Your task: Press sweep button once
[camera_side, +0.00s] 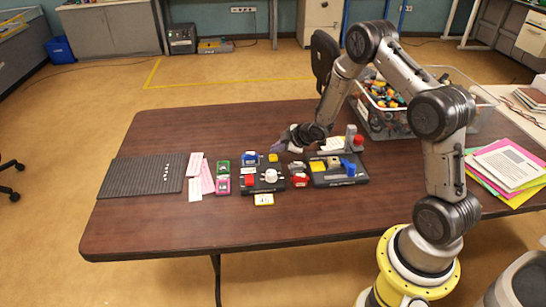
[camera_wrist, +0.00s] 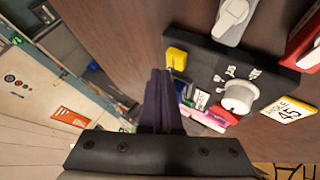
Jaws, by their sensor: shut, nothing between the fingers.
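I cannot read which part is the sweep button. My gripper (camera_side: 279,147) is over the far side of this panel. In the wrist view its dark fingers (camera_wrist: 160,73) are together and empty, with their tips beside the yellow block; contact cannot be told.
A second black board (camera_side: 345,180) with blue and yellow parts and a red-topped post stands to the right. Small red, green, pink and blue items lie nearby. A ribbed grey mat (camera_side: 142,176) is at left, and a clear bin (camera_side: 390,115) behind right. The table front is clear.

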